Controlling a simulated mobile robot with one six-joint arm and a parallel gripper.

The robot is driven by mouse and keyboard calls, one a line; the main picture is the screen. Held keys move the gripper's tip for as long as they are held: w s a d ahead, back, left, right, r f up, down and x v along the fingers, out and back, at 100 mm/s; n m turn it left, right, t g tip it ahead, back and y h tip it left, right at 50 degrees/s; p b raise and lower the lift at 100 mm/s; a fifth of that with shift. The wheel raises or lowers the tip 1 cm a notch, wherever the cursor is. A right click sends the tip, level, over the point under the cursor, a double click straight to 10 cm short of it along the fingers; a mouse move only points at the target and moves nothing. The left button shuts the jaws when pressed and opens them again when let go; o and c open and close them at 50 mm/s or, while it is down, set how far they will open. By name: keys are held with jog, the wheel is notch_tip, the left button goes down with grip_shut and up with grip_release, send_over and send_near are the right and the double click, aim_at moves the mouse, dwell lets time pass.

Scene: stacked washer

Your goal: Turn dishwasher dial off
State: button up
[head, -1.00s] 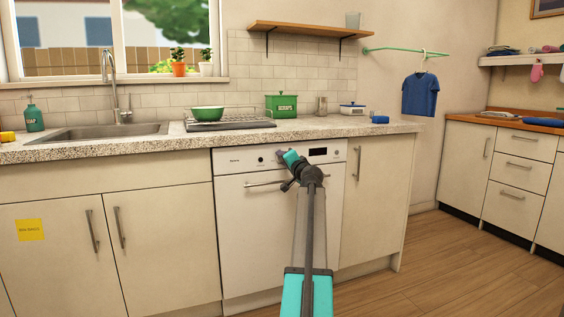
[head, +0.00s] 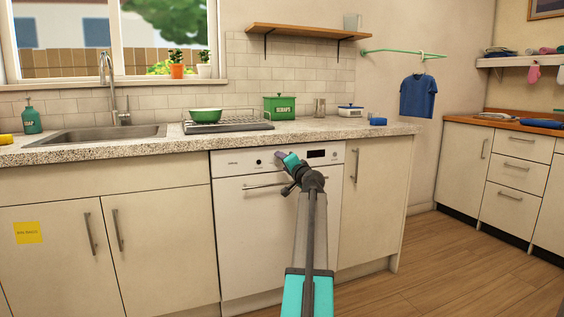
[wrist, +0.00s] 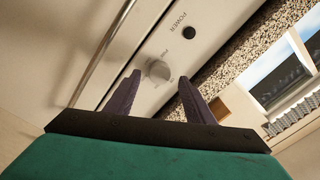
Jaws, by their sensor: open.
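The white dishwasher (head: 235,215) stands under the counter in the head view, its control panel along the top. In the wrist view its dial (wrist: 158,71) is a round light knob. It lies just beyond and between the tips of my gripper (wrist: 159,80), whose two dark fingers are apart with nothing held. I cannot tell whether the fingertips touch the panel. In the head view my gripper (head: 281,157) is in front of the panel and hides the dial. The "POWER" button (wrist: 188,33) is a dark round spot farther along the panel.
The dishwasher's handle (wrist: 103,52) is a bar running along the panel's other side. The speckled counter (head: 330,127) overhangs above, holding a green bowl (head: 205,114) and a green box (head: 279,105). Cabinet doors flank the dishwasher. The floor to the right is clear.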

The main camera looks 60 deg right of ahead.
jog(key=p+v, duration=0.3)
jog(key=v, duration=0.8)
jog(key=shift+a+p, duration=0.2)
jog(key=shift+p, duration=0.1)
jog(key=shift+r, duration=0.15)
dwell(0.4)
